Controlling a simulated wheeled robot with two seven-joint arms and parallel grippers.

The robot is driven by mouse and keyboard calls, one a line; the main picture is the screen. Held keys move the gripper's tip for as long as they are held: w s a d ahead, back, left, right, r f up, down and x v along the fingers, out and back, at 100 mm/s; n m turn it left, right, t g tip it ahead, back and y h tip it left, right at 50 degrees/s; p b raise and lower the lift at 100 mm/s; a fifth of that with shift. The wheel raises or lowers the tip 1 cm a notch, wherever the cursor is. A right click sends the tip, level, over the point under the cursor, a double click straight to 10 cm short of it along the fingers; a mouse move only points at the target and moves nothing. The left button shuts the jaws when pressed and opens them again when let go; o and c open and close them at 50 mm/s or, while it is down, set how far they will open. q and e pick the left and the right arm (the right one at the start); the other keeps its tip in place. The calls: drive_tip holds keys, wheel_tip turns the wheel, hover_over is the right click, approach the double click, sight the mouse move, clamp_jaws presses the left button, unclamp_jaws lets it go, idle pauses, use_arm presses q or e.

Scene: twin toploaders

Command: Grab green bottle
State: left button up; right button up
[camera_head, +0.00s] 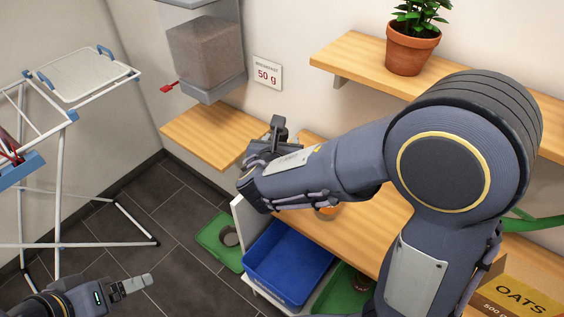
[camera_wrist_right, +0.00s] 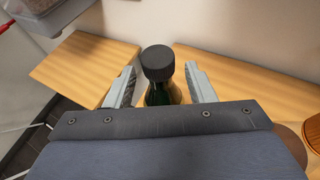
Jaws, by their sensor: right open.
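In the right wrist view, a dark green bottle (camera_wrist_right: 161,94) with a black ribbed cap (camera_wrist_right: 158,63) stands upright between the two fingers of my right gripper (camera_wrist_right: 160,70). The gripper is open, with a visible gap between the bottle and each finger. The bottle's lower part is hidden behind the gripper body. In the head view, my right gripper (camera_head: 272,141) is over the gap between the two wooden shelves, and I cannot make out the bottle there. My left gripper (camera_head: 136,286) is low at the bottom left, away from the bottle; its jaw gap is unclear.
A dispenser (camera_head: 205,48) hangs above the small wooden shelf (camera_head: 205,132). A potted plant (camera_head: 410,48) stands on the upper shelf (camera_head: 350,58). Below are a blue bin (camera_head: 285,262) and a green tray (camera_head: 212,240). A drying rack (camera_head: 60,170) stands left; an oats box (camera_head: 520,298) is lower right.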

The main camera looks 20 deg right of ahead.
drive_tip(key=x, duration=0.3)
drive_tip(key=shift+w, duration=0.25)
drive_tip(key=shift+r, duration=0.1)
clamp_jaws()
